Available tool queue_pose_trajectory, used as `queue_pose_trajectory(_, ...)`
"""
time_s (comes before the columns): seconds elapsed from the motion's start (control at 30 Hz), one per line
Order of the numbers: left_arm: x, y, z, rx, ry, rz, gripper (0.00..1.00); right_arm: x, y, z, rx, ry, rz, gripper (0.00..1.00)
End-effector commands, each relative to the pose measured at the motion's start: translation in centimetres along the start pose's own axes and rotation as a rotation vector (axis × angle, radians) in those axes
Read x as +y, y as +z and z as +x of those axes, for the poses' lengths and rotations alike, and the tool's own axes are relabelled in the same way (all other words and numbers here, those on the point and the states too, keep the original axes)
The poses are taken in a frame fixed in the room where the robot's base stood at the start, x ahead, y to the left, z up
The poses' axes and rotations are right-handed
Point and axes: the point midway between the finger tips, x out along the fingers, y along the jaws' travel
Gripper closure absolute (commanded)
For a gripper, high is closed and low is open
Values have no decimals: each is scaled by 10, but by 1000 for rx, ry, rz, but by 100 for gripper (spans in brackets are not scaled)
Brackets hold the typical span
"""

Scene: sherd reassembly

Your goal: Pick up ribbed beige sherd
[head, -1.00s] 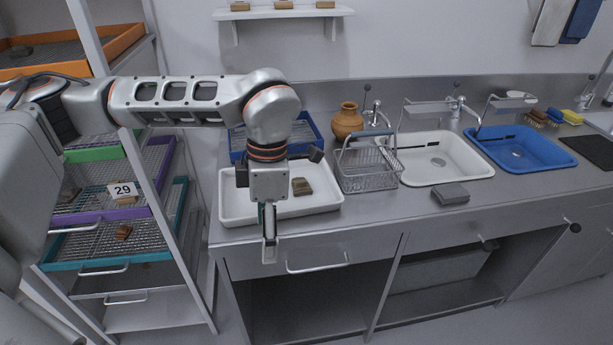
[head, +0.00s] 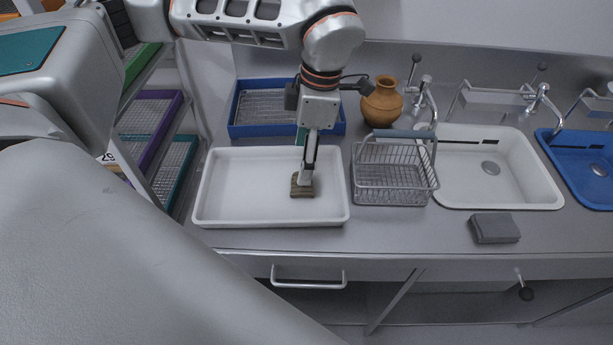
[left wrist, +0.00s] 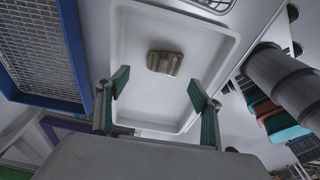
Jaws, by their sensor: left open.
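The ribbed beige sherd (head: 301,187) lies in the white tray (head: 232,206) on the counter, right of the tray's middle. My left gripper (head: 306,178) is over the tray, and in the head view its fingertips overlap the sherd's top. In the left wrist view the sherd (left wrist: 165,63) lies flat on the tray floor, ahead of and between the two fingers. The left gripper (left wrist: 158,85) is open there and nothing is between its fingers. My right gripper is not in view.
A wire basket (head: 392,184) stands close to the tray's right side. A blue mesh-bottomed tray (head: 240,128) is behind it, with an orange-brown jar (head: 382,103) at the back. A grey block (head: 495,228) lies before the white sink (head: 540,190). The tray's left half is clear.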

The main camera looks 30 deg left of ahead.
Motion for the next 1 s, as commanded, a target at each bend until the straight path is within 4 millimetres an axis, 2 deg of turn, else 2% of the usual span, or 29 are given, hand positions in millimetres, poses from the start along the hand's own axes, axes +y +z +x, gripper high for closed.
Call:
queue_pose_trajectory(0.13,-2,1,15,1,-2,2,34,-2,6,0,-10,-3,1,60)
queue_pose_trajectory(0.4,-6,6,52,2,-3,0,34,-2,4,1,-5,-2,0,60)
queue_pose_trajectory(0.53,-6,6,60,0,-1,1,34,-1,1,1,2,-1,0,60)
queue_pose_trajectory(0.77,-5,6,60,0,0,1,34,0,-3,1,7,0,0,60)
queue_pose_trajectory(0.9,-5,6,60,0,-1,1,70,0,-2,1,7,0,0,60)
queue_pose_trajectory(0.93,-5,6,60,0,-1,1,76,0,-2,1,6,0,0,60)
queue_pose_trajectory(1.0,-6,6,60,0,-1,1,76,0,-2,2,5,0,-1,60)
